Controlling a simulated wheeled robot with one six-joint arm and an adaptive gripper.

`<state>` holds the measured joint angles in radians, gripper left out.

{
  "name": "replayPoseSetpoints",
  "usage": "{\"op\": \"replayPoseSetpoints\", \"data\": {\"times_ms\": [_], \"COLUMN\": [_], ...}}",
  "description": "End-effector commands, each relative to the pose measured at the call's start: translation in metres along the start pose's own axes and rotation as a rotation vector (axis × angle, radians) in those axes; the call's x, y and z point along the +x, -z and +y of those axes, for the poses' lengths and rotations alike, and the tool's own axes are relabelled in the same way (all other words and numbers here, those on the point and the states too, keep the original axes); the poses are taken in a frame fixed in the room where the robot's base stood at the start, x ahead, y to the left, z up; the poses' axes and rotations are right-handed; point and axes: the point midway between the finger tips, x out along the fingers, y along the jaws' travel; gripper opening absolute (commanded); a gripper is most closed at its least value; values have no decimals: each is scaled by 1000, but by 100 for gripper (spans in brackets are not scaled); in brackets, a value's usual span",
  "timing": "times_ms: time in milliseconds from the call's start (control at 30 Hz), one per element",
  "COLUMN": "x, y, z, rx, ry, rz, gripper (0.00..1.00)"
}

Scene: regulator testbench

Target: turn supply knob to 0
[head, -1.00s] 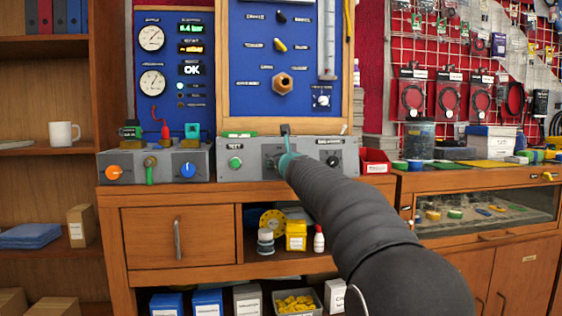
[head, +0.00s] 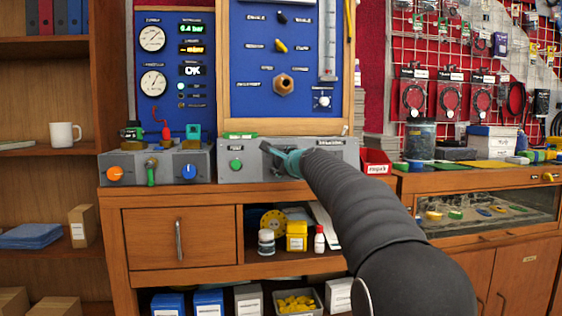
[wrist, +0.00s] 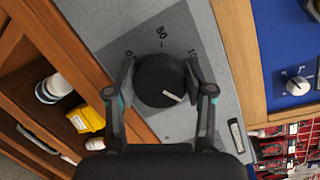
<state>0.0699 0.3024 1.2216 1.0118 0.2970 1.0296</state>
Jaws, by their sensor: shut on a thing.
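A black round knob (wrist: 155,78) with a white pointer line sits on a grey dial plate (wrist: 110,42) in the wrist view. The marks 0, 50 and what looks like 100 curve around its upper side. The white line shows at the knob's lower right, away from these marks. My gripper (wrist: 162,88) has one finger on each side of the knob and is shut on it. In the head view my gripper (head: 282,160) is at the front of the grey control box (head: 222,174), and the knob is hidden there.
A green button (head: 236,165) is left of my gripper on the same box. Another box to the left carries an orange knob (head: 114,173) and a blue knob (head: 188,171). A red bin (head: 375,162) stands to the right. A blue gauge board (head: 172,75) rises behind.

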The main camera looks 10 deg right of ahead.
Motion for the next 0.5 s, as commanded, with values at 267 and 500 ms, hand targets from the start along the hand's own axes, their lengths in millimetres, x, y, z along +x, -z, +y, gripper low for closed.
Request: {"op": "replayPoseSetpoints", "data": {"times_ms": [267,500], "x": [0,0], "y": [-1,-1], "z": [0,1], "rx": [-257,-479], "ry": [-54,-101], "rz": [-1,-1], "gripper": [18,18]}}
